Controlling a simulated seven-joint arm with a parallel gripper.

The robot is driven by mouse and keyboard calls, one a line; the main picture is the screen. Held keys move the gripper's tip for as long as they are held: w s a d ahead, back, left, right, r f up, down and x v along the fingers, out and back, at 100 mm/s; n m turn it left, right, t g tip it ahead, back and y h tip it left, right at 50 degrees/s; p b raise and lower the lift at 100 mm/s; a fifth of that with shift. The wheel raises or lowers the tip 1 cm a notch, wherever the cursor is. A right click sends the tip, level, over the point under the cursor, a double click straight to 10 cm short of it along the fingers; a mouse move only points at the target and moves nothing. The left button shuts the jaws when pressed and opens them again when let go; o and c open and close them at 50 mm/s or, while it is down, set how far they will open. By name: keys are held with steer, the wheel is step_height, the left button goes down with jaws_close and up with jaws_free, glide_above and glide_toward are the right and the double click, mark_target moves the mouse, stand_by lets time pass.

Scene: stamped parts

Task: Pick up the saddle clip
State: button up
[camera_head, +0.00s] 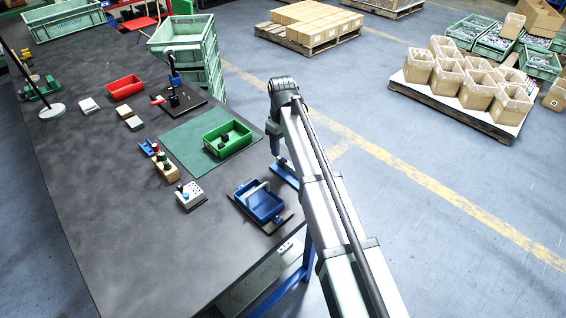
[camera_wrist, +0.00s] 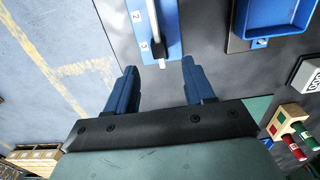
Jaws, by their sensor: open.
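I cannot tell for sure which thing is the saddle clip. Small dark parts (camera_head: 230,138) lie in a green bin (camera_head: 212,148), too small to make out. My gripper (camera_wrist: 160,88) is open and empty in the wrist view, its two blue fingers apart over the table's edge. In the head view its fingers are hard to make out below the end of my arm. A blue fixture (camera_wrist: 172,38) with printed numbers and a lever lies just ahead of the fingers; it also shows in the head view (camera_head: 284,175).
A blue bin (camera_head: 262,208) stands at the table's front edge, also at upper right in the wrist view (camera_wrist: 246,22). The green bin rests on a green mat (camera_head: 180,136). Left are a wooden block with pegs (camera_head: 166,172) and a red bin (camera_head: 125,88).

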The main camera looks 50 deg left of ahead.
mark_target(283, 160)
steer(key=shift+d+f, duration=0.15)
steer(key=shift+f, duration=3)
steer(key=shift+c, duration=0.3)
jaws_close()
